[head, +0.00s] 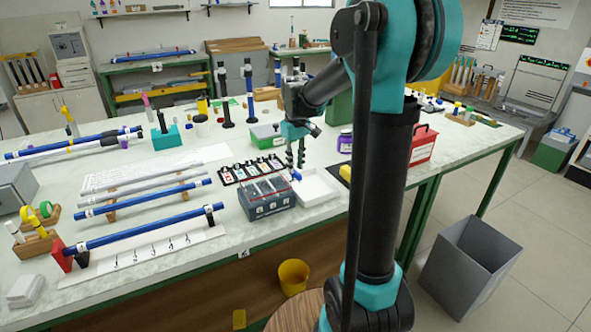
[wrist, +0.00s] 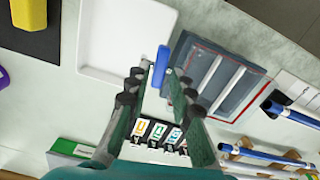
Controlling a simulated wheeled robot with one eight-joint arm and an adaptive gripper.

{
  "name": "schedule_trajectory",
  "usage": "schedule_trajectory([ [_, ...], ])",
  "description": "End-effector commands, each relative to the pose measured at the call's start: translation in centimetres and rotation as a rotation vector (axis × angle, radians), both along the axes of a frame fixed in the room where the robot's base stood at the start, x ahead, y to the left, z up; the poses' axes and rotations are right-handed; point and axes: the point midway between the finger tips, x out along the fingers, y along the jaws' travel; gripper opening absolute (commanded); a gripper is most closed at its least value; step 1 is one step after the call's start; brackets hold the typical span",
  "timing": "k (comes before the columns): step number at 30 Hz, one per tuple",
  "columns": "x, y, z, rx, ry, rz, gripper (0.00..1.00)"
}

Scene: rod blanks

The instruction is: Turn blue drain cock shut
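The blue drain cock (wrist: 161,66) shows in the wrist view as a short lever beside the grey box with a clear lid (wrist: 200,71). It is a small blue spot in the head view (head: 296,176), at the right end of the grey box (head: 268,207). My gripper (wrist: 159,75) is open, with one finger on each side in the picture. The lever shows between and just beyond the fingertips. I cannot tell whether the fingers touch it. In the head view my gripper (head: 296,163) is above the table, just behind the cock.
A white tray (head: 318,189) lies right of the box, under the cock's side. A black rack with labelled cards (head: 236,174) is behind the box. A purple-labelled jar (head: 345,143) and a red box (head: 423,146) stand to the right. Blue rods (head: 150,227) lie to the left.

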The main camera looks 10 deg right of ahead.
Motion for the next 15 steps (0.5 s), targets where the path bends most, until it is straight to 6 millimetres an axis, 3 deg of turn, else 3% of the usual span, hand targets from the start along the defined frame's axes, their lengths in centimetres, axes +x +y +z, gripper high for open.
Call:
schedule_trajectory([
  [6,0.0,0.0,-2.0,0.0,0.0,0.0,0.22],
  [15,0.0,0.0,-2.3,0.0,0.0,0.0,0.22],
])
